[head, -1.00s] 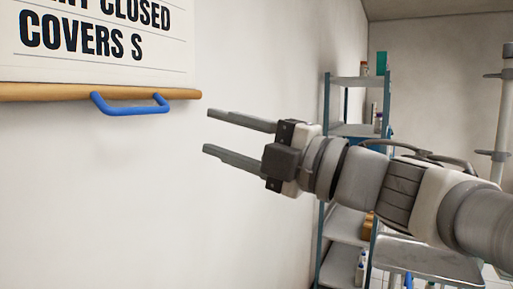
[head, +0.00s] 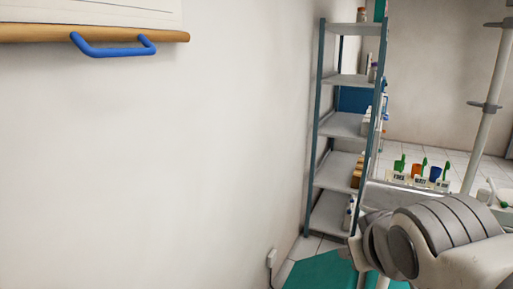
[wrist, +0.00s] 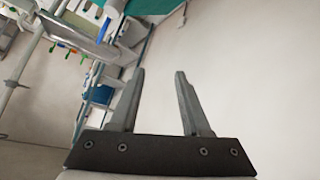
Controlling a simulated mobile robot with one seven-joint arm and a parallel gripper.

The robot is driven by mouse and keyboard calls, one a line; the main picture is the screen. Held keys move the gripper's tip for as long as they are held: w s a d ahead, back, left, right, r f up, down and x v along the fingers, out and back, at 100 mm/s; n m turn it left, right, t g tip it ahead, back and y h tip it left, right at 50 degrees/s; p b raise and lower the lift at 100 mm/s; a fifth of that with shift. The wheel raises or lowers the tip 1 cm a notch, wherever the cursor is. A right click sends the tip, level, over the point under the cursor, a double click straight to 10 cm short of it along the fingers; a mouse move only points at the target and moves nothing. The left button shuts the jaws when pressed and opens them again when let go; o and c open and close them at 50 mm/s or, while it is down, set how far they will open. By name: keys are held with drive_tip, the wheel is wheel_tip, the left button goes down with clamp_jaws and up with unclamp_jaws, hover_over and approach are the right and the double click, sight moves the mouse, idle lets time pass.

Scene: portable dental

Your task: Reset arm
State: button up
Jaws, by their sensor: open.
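My gripper (wrist: 158,78) is open and empty in the wrist view, its two grey fingers apart with pale wall and part of the shelf behind them. In the head view only my folded arm links show at the lower right; the gripper itself is out of sight there. A blue handle (head: 113,50) is on the wooden rail (head: 30,34) at the bottom of a wall chart (head: 110,10), whose text is cut off by the top edge. My gripper is not near the handle in these views.
A grey shelf unit (head: 346,124) with bottles and boxes stands by the wall. Several coloured cups with brushes (head: 417,171) stand behind my arm. A pole (head: 487,107) is at the right. A teal mat (head: 318,271) lies on the floor. The wall (head: 150,170) at left is bare.

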drive_tip(key=s+a+f+m+g+y, duration=0.1)
drive_tip(key=s+a+f+m+g, duration=0.1)
drive_tip(key=s+f+g, duration=0.35)
wheel_tip(320, 180, up, 12)
drive_tip(key=s+t+p, duration=0.1)
drive_tip(key=p, duration=1.1)
drive_tip(key=shift+s+a+r+t+p, duration=0.15)
drive_tip(key=shift+s+r+t+p, duration=0.1)
drive_tip(key=shift+t+p, duration=0.1)
